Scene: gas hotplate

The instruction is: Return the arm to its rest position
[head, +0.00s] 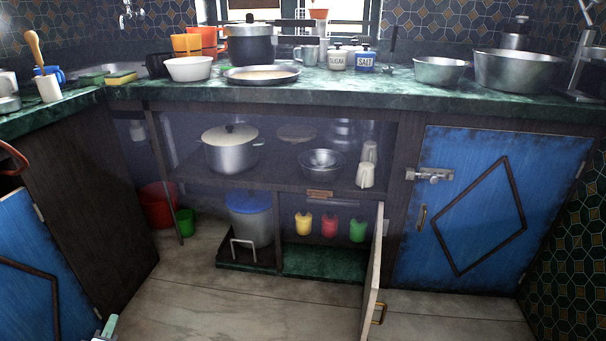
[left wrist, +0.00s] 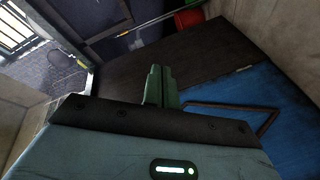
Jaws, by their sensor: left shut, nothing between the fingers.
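My left gripper (head: 108,326) shows only as a small pale green tip at the bottom left edge of the head view, low in front of the blue cabinet door on the left. In the left wrist view its two green fingers (left wrist: 160,86) are together with nothing between them. The dark side panel of the cabinet and a blue door (left wrist: 250,105) lie beyond the fingers, and I see no contact with them. The rest of the left arm is out of the head view. My right gripper is not in view.
A low cabinet door (head: 371,279) stands open toward me. Behind it are a blue-lidded grey container (head: 250,226) and hanging cups. A latched blue door (head: 480,210) is at right. The green counter (head: 330,100) holds pots and cups. The wooden floor (head: 240,300) in front is clear.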

